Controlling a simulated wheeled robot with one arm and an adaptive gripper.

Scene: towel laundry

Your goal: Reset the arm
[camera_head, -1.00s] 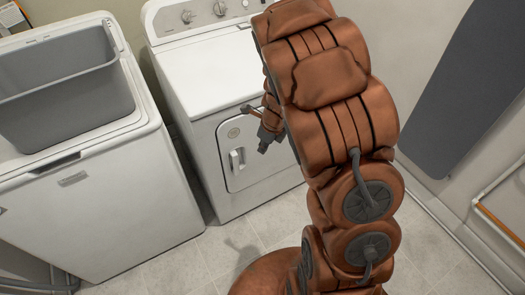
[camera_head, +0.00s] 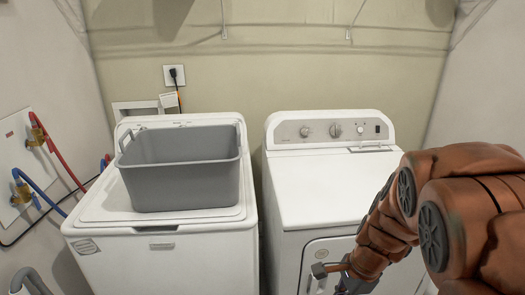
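My arm comes in from the right edge and bends down toward the front of the dryer. My gripper (camera_head: 336,278) is low in front of the dryer (camera_head: 335,190), near its front door. It is small and partly cut off by the bottom edge, so I cannot see whether its fingers are apart. No towel shows in it. The dryer door (camera_head: 326,262) looks shut, though my arm covers part of it.
A grey basket (camera_head: 185,175) stands on the closed lid of the white washer (camera_head: 160,248), left of the dryer. Red (camera_head: 62,155) and blue (camera_head: 42,195) hoses run along the left wall. The dryer's top is clear.

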